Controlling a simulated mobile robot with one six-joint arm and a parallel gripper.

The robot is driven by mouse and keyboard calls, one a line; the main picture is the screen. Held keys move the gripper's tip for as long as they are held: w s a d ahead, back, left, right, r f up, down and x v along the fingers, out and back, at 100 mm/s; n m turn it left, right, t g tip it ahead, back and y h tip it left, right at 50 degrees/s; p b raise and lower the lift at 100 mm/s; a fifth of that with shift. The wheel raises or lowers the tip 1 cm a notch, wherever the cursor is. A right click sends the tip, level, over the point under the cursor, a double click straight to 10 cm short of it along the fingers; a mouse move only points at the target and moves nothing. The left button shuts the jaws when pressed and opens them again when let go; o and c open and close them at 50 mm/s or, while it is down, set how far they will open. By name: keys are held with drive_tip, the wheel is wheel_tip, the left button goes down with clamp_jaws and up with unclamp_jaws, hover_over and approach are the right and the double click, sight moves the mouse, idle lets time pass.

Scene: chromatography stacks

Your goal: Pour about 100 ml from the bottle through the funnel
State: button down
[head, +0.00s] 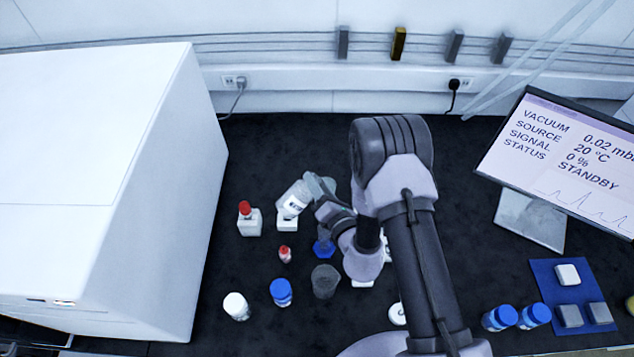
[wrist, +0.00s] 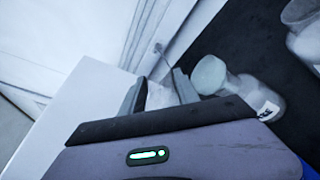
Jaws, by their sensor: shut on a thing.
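The bottle (head: 293,201), white with a dark-lettered label, is tilted, its upper end leaning right toward my gripper (head: 319,192). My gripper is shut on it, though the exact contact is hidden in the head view. In the wrist view, the bottle (wrist: 262,98) and its grey-green upper end lie beside the right finger of my gripper (wrist: 158,88). A pale patch shows between the fingers. A translucent grey shape (head: 329,184) behind the fingertips may be the funnel; I cannot tell. A blue foot (head: 324,249) stands below, its upper part mostly hidden by my arm.
A red-capped bottle (head: 249,222) stands left of the tilted bottle. A small red-capped vial (head: 285,254), a clear beaker (head: 325,282), a blue-capped jar (head: 281,292) and a white-capped jar (head: 236,306) stand in front. A large white instrument (head: 120,190) bounds the left; a monitor (head: 560,150) is right.

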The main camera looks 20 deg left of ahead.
drive_tip(key=shift+f+m, duration=0.15)
drive_tip(key=shift+m, duration=0.35)
drive_tip(key=shift+w+d+m+p, duration=0.15)
drive_tip(key=shift+m+p, duration=0.3)
drive_tip(key=shift+m, duration=0.05)
drive_tip(key=shift+m, duration=0.6)
drive_tip(key=shift+d, duration=0.1)
